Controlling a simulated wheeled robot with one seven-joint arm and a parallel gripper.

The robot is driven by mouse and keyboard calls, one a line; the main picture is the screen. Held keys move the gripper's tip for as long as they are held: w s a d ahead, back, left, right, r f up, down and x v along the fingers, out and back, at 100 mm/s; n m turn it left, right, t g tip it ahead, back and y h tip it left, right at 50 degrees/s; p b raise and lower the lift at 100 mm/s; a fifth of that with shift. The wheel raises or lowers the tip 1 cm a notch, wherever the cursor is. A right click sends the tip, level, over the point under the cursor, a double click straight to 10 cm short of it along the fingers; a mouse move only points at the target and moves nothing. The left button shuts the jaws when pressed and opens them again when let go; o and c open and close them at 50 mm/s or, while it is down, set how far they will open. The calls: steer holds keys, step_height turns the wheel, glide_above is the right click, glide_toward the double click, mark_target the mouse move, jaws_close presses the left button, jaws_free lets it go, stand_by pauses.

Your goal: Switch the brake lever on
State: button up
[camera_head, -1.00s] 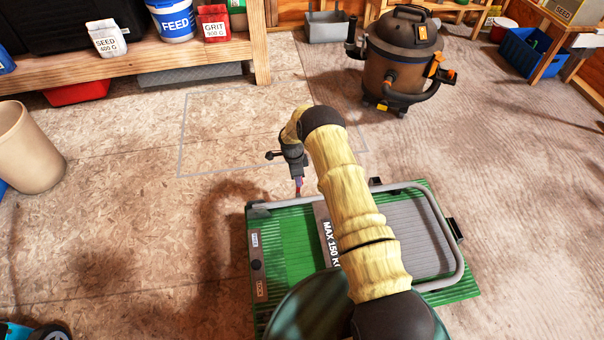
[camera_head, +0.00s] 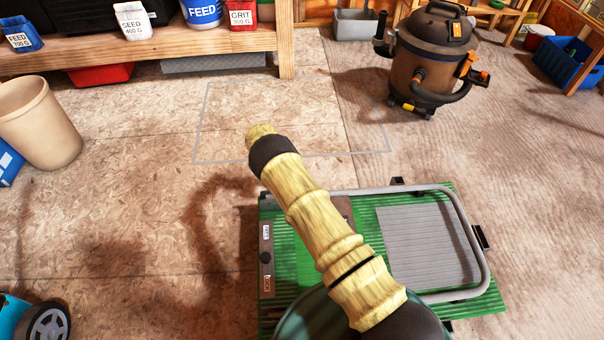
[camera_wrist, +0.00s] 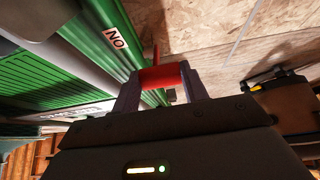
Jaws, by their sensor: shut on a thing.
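In the wrist view, the brake lever (camera_wrist: 160,76) shows a red grip lying across between the two fingers of my gripper (camera_wrist: 160,85), which is shut on it. A label that looks like ON, upside down (camera_wrist: 115,38), sits on the green cart edge close to the lever. In the head view, the green platform cart (camera_head: 300,265) stands on the floor, with a grey tube handle (camera_head: 462,225) folded over it. My arm crosses above the cart and hides my gripper and the lever there.
A grey outline (camera_head: 205,125) is marked on the floor behind the cart, and that area is clear. A brown shop vacuum (camera_head: 425,65) stands at back right. A beige bin (camera_head: 40,120) stands at left. A wooden shelf (camera_head: 150,55) holds feed and grit containers.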

steer(key=shift+a+f, duration=0.15)
steer(key=shift+a, duration=0.2)
steer(key=o, duration=1.4)
steer(key=shift+d, duration=0.15)
steer(key=p+v, duration=0.6)
steer(key=v, duration=1.1)
steer(key=shift+r, duration=0.2)
